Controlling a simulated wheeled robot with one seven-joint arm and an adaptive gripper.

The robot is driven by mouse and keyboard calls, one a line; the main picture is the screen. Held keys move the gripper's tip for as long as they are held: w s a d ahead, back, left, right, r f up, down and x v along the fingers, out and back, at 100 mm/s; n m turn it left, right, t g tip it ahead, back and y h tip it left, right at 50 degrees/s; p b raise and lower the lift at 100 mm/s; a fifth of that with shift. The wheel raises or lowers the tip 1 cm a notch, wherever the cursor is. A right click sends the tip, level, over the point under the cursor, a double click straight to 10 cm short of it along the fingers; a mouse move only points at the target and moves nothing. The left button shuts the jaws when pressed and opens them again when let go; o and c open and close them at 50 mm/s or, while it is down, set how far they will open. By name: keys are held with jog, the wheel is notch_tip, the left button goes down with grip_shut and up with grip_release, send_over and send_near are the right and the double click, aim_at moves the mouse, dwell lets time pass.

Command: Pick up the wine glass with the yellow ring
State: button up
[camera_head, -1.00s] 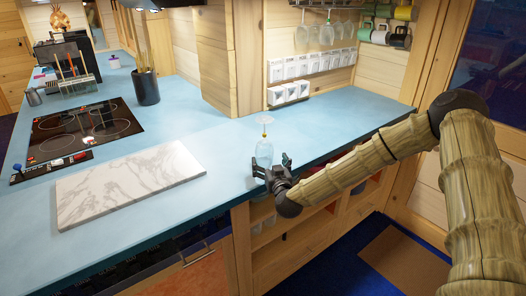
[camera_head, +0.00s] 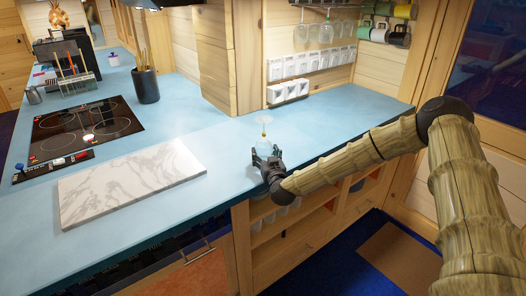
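The wine glass (camera_head: 263,147) stands upside down near the front edge of the blue counter, its foot on top and its clear bowl below. A small yellow ring (camera_head: 263,135) shows on its stem just under the foot. My gripper (camera_head: 266,156) is at the bowl, low over the counter edge, with one finger on each side of the glass. The fingers and palm hide the lower bowl. I cannot tell whether the fingers touch the glass.
A white marble board (camera_head: 130,182) lies left of the glass on the counter (camera_head: 225,150). A black cooktop (camera_head: 85,128) and a dark utensil pot (camera_head: 146,86) are farther back. White boxes (camera_head: 288,92) stand behind. The counter right of the glass is clear.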

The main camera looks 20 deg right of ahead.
aim_at(266, 147)
jog(key=shift+r, duration=0.15)
jog(key=shift+r+b, duration=0.8)
jog(key=shift+r, duration=0.85)
jog(key=s+d+r+b, duration=0.1)
jog(key=s+d+b, duration=0.1)
jog(key=s, duration=1.3)
jog(key=shift+s+d+r+b, duration=0.2)
jog(key=shift+s+d+b, duration=0.1)
jog(key=shift+s+b, duration=0.15)
